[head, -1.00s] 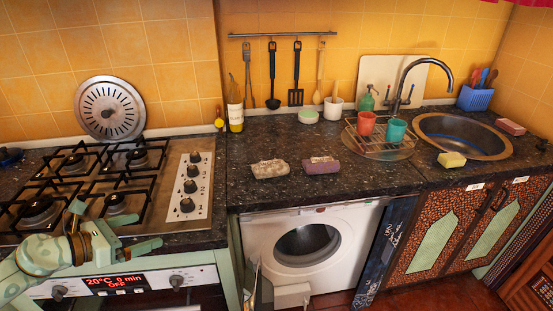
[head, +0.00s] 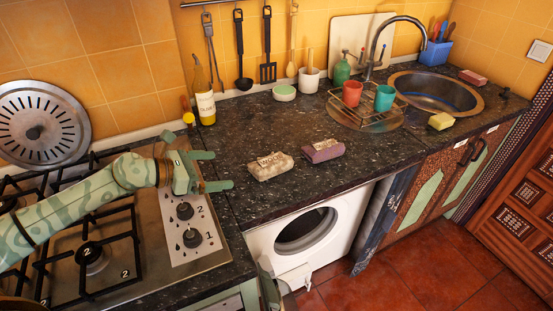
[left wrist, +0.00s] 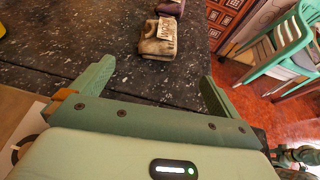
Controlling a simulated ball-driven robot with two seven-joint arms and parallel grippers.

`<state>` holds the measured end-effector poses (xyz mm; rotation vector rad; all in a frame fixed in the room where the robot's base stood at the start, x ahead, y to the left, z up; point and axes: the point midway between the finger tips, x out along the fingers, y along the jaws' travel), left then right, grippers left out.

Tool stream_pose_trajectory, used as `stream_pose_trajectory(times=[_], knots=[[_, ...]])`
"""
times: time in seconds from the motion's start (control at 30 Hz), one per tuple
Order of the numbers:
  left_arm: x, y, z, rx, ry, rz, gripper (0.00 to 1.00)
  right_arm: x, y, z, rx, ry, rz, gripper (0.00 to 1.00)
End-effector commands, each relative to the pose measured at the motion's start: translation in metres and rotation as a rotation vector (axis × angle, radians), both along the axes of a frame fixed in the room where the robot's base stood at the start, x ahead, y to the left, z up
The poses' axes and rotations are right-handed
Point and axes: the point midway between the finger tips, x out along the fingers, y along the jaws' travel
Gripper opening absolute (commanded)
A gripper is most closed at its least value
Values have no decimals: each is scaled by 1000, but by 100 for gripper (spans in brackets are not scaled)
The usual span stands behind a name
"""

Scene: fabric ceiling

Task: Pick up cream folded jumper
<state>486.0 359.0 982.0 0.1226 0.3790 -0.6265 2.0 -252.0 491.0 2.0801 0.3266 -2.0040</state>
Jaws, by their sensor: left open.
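The cream folded jumper (head: 270,166) is a small beige bundle with a paper label, lying on the dark speckled worktop (head: 250,125) near its front edge. My left gripper (head: 218,170) is open and empty, over the worktop to the left of the jumper and apart from it. In the left wrist view the jumper (left wrist: 158,42) lies beyond the open fingers (left wrist: 157,75), roughly between their lines. A purple folded bundle (head: 323,150) lies just right of the jumper, with a small gap. I cannot make out my right gripper.
The gas hob (head: 100,240) is at the left, under my left arm. A bottle (head: 204,105) and a soap-like green dish (head: 284,92) stand behind. The red cup (head: 351,93), teal cup (head: 384,98) and sink (head: 435,92) are at the right. The washing machine (head: 345,235) is below.

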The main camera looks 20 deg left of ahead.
Motion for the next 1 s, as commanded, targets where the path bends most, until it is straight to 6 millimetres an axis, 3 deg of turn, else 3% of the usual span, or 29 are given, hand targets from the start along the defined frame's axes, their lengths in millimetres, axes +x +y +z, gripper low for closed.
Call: stream_pose_trajectory(times=[0.3, 0.57, 0.8, 1.0], knots=[[57, -42, -28, -3, -3, -1, 100, 0, -6, -8, -7, 3, -2, 36], [77, -55, -38, -1, -2, 0, 100, -1, -3, -12, -4, 5, 0, 36], [108, -71, -54, -2, 1, 0, 100, -5, 4, -23, 5, 13, -1, 36], [116, -76, -56, 0, 0, -1, 100, -5, 5, -24, 6, 14, -1, 36]])
